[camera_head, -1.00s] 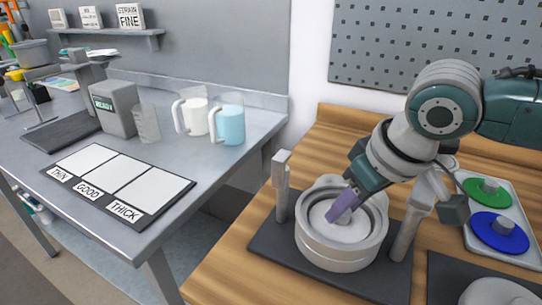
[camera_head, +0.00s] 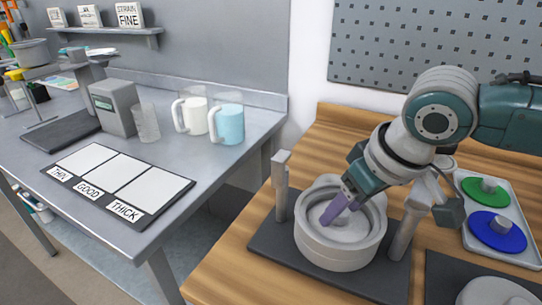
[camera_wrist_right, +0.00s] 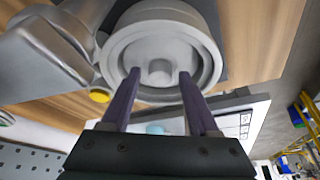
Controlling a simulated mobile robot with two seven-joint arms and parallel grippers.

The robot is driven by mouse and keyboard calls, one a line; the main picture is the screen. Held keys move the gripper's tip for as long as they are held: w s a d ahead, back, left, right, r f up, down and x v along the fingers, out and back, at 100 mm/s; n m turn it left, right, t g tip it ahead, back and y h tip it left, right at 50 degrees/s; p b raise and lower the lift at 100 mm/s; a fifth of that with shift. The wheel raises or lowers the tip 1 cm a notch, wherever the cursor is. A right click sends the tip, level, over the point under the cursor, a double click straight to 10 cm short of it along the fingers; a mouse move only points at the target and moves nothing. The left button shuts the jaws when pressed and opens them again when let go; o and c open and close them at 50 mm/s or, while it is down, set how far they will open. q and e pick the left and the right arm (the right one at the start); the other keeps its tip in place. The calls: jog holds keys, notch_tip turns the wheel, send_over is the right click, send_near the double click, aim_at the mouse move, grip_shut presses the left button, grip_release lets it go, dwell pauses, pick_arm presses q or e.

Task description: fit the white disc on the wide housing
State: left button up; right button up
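The wide housing (camera_head: 338,255) is a round, pale grey-white drum on a dark base plate between two posts. The white disc (camera_head: 345,233) lies inside the housing's rim and looks level. In the wrist view the disc (camera_wrist_right: 160,45) shows its round central knob, ringed by the housing wall (camera_wrist_right: 207,50). My right gripper (camera_head: 340,213) reaches down into the housing over the disc. In the wrist view its purple fingers (camera_wrist_right: 159,76) are open, one on each side of the knob, with gaps visible. My left gripper is in neither view.
A tray (camera_head: 527,243) at the right holds a green disc (camera_head: 484,190) and a blue disc (camera_head: 497,231). Part of another pale housing (camera_head: 497,293) shows at the bottom right. Posts (camera_head: 281,190) flank the wide housing. A grey table with two jugs (camera_head: 229,124) stands at the left.

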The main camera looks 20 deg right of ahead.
jog(key=shift+o, duration=0.6)
jog(key=p+v, duration=0.1)
jog(key=v, duration=0.9)
jog(key=shift+p, duration=0.35)
